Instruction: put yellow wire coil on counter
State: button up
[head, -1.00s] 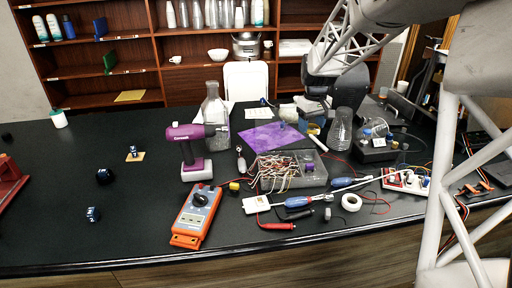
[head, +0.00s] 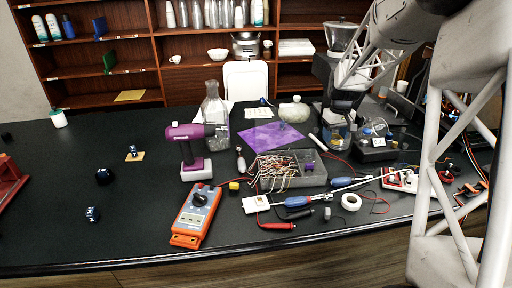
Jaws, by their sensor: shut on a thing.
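A faint yellowish and blue patch shows just below the fingers, against the glass. I cannot tell whether this is the yellow wire coil. No coil shows clearly elsewhere on the counter.
A grey bin of tangled wires (head: 305,175), a purple sheet (head: 270,136), a purple drill (head: 190,150) and an orange multimeter (head: 196,214) crowd the middle. Screwdrivers (head: 298,201) and white tape (head: 351,202) lie near the front edge. The left part is mostly clear.

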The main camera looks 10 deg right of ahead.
jog(key=shift+f, duration=0.1)
dwell(0.3)
send_over(329, 163)
jog(key=shift+f, duration=3)
jog(key=shift+f, duration=1.85)
jog(key=shift+f, duration=0.2)
jog(key=o, duration=0.6)
jog(key=shift+r, duration=0.1)
